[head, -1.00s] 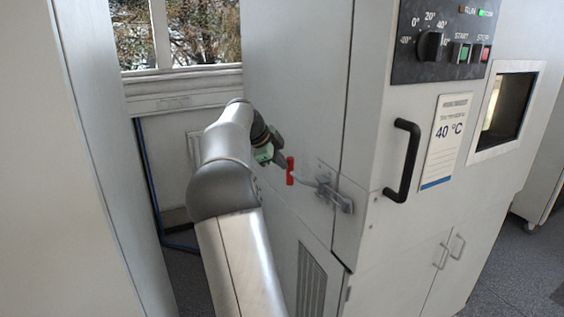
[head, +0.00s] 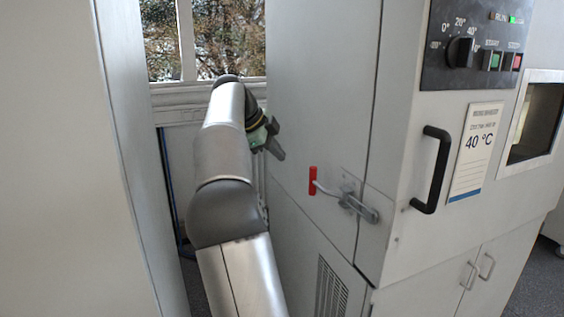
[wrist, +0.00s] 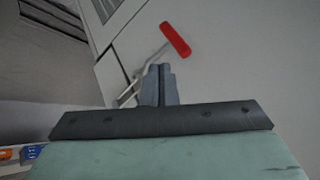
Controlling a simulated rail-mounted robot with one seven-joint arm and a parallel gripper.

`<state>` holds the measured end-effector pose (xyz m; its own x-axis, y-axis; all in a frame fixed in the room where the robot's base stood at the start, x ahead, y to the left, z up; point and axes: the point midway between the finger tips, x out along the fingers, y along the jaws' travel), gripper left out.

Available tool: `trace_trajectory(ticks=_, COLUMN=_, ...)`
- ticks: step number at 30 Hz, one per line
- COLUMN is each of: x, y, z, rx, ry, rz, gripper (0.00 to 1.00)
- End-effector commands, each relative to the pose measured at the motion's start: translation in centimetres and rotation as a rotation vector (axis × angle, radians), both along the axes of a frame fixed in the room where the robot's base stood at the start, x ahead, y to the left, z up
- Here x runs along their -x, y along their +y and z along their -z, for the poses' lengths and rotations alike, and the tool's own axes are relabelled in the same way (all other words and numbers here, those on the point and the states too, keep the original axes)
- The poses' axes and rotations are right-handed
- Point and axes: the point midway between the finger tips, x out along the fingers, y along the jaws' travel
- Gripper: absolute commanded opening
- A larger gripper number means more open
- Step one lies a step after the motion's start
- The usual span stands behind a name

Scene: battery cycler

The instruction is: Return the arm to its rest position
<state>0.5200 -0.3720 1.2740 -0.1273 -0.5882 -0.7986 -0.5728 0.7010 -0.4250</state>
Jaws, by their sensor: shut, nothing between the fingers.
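My gripper (head: 277,140) is in the gap to the left of the grey cabinet (head: 318,120), near its side wall. Its dark fingers are shut and empty. They also show in the wrist view (wrist: 160,84), with the red handle grip beyond them. The red-gripped latch handle (head: 313,181) sits on the cabinet's side, lower right of my gripper in the head view and apart from it. The red grip also shows in the wrist view (wrist: 175,39).
A pale panel (head: 60,160) stands close on the left, leaving a narrow gap for my arm. A window (head: 225,35) lies behind. The cabinet front carries a black pull handle (head: 433,170), a dial panel (head: 470,50) and a 40 °C sign (head: 476,150).

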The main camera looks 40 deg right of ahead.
Motion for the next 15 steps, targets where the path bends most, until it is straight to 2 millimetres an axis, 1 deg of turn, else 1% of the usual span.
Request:
trace_trajectory(ticks=3, x=-0.1, y=0.3, z=-0.3, rx=0.000, ry=0.000, rz=0.000, gripper=0.00)
trace_trajectory(ticks=11, x=0.0, y=0.5, z=-0.1, rx=-0.015, ry=0.007, rz=-0.020, gripper=0.00)
trace_trajectory(ticks=14, x=0.5, y=1.7, z=1.0, rx=-0.080, ry=0.046, rz=-0.126, gripper=0.00)
trace_trajectory(ticks=15, x=0.9, y=2.6, z=1.8, rx=-0.121, ry=0.072, rz=-0.201, gripper=0.00)
